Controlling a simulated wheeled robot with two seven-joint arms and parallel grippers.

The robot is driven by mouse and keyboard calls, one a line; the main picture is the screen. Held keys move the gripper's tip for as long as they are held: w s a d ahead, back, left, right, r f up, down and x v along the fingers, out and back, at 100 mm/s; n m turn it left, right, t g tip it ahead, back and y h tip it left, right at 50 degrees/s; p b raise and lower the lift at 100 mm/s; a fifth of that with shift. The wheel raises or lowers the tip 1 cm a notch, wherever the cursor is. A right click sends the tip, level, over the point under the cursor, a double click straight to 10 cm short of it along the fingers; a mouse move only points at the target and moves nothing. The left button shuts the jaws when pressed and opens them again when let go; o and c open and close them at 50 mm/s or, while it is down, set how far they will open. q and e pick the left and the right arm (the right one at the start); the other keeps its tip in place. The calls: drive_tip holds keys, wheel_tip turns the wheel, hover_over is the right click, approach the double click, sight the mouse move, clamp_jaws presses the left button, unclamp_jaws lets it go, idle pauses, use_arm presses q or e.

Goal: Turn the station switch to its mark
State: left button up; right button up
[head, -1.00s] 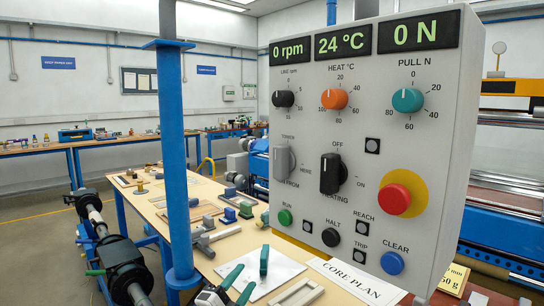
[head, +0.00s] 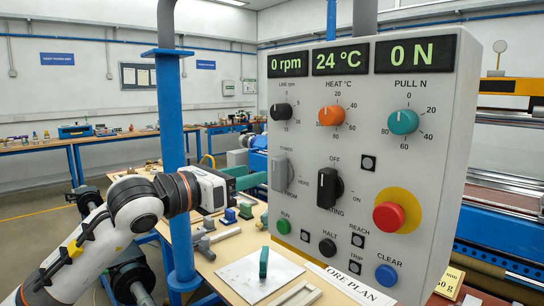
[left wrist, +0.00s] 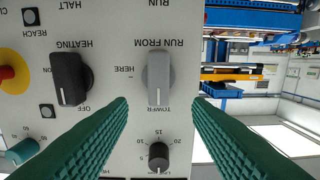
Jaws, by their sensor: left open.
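The station switch (head: 279,173) is a grey lever knob on the panel (head: 350,220), labelled RUN FROM. In the left wrist view, which is upside down, the switch (left wrist: 158,78) has its white line towards TOWER; HERE is at its side. My left gripper (head: 258,179) is at the panel's left side, in front of the switch. In the left wrist view its green ribbed fingers (left wrist: 160,108) are open, one on each side of the knob's line, with gaps; contact is not seen. My right gripper is not in view.
The black HEATING switch (head: 327,187) stands close beside the grey one. The red stop button (head: 389,216) is lower right. A blue post (head: 173,130) stands close to my left arm. A table (head: 215,262) with parts lies below.

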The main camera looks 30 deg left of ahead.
sight(274, 169)
use_arm(q)
drive_tip(key=p+x, duration=0.2)
drive_tip(key=x, duration=0.4)
drive_tip(key=shift+d+r, duration=0.15)
drive_tip(key=shift+w+d+p, duration=0.15)
drive_tip(key=shift+w+p, duration=0.25)
drive_tip(key=shift+w, duration=0.05)
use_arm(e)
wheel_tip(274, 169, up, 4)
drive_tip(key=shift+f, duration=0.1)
